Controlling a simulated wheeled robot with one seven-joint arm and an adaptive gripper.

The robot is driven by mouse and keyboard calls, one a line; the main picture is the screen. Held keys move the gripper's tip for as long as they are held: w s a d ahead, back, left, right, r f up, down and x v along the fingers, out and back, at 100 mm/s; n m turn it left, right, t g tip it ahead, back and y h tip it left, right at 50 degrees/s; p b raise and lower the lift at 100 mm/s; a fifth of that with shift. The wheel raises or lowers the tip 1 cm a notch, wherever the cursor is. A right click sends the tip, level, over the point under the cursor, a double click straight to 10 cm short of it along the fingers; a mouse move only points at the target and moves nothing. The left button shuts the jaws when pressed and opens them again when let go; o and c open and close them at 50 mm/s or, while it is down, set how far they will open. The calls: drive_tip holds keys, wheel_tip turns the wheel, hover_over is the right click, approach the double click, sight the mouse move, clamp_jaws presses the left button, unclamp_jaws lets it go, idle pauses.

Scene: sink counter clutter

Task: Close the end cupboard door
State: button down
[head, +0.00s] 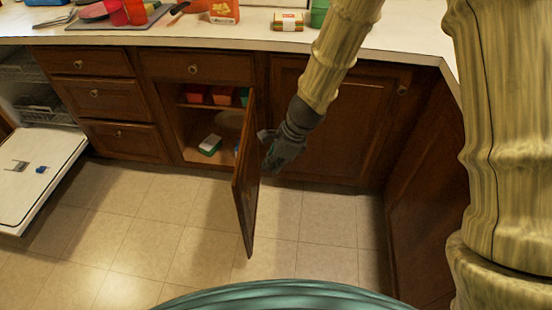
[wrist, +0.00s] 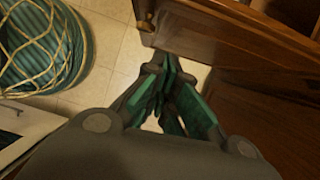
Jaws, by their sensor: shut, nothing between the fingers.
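The cupboard door (head: 246,178) stands wide open in the head view, swung out toward me from the cabinet under the counter. It also shows in the wrist view (wrist: 222,48), just beyond the fingers. My gripper (head: 270,158) is shut and empty, on the right side of the door and close to it. I cannot tell whether it touches the door. The open cupboard (head: 195,155) has several small boxes and other items inside. The door hides part of its right side.
The dishwasher door (head: 42,170) hangs open at the left. Closed drawers (head: 118,103) stand between it and the cupboard. The counter (head: 400,35) above holds clutter, including an orange box (head: 224,12). The tiled floor (head: 150,235) in front is clear.

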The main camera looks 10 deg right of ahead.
drive_tip(key=a+f, duration=0.4)
drive_tip(key=a, duration=0.1)
drive_tip(key=shift+w+a, duration=0.25)
drive_tip(key=shift+w, duration=0.2)
